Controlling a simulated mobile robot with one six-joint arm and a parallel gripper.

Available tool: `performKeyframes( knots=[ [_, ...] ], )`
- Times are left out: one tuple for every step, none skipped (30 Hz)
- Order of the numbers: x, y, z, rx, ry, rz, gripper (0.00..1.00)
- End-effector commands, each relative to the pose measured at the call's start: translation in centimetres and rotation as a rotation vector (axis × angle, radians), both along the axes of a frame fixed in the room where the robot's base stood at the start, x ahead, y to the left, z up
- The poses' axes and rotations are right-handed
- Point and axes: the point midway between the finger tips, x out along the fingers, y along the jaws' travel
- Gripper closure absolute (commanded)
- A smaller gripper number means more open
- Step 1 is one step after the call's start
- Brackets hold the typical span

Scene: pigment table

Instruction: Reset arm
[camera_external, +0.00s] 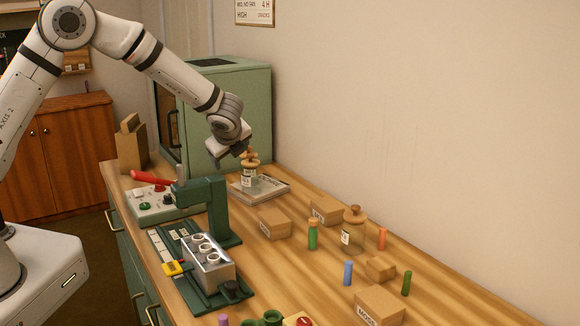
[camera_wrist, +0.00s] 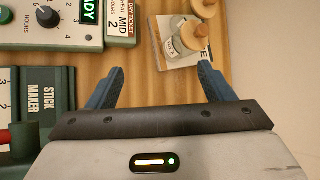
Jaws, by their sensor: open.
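My gripper (camera_external: 229,157) is at the far end of the table, high beside a glass jar with a wooden knobbed lid (camera_external: 248,177). In the wrist view, its two blue fingers (camera_wrist: 160,72) are spread wide with nothing held between them. That jar (camera_wrist: 187,40) shows beyond the right fingertip; I cannot tell how far apart they are. It stands on a flat, pale labelled board (camera_external: 272,187). A second wooden lid (camera_wrist: 205,7) is partly cut off at the wrist view's top edge.
A green cabinet (camera_external: 235,110) stands close behind my gripper. Boxes, coloured sticks and another jar (camera_external: 353,235) occupy the right. Space above the table is free.

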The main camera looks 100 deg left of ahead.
Motion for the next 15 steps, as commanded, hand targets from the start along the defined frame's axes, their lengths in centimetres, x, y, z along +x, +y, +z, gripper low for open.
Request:
performKeyframes(
  knots=[
    [-0.2,-0.5,1.6,-0.017,-0.056,0.043,0.25],
    [-0.2,-0.8,1.8,-0.027,-0.088,0.068,0.25],
    [-0.3,-1.2,2.2,-0.041,-0.130,0.103,0.25],
    [-0.3,-1.4,2.5,-0.050,-0.162,0.127,0.25],
    [-0.3,-1.7,2.9,-0.058,-0.193,0.152,0.25],
    [-0.2,-2.2,3.4,-0.071,-0.236,0.187,0.25],
    [-0.2,-2.7,3.8,-0.080,-0.269,0.213,0.25],
    [0.1,-3.3,4.2,-0.090,-0.303,0.238,0.25],
    [0.5,-4.4,4.5,-0.102,-0.341,0.263,0.25],
    [0.8,-5.3,4.7,-0.109,-0.363,0.278,0.25],
    [1.1,-6.1,4.6,-0.114,-0.376,0.283,0.25],
    [1.5,-7.2,4.7,-0.121,-0.391,0.289,0.25],
    [1.8,-8.1,4.9,-0.126,-0.402,0.292,0.25],
    [2.1,-9.0,5.0,-0.130,-0.412,0.294,0.25],
    [2.4,-10.2,5.3,-0.137,-0.424,0.299,0.25]
  ],
)
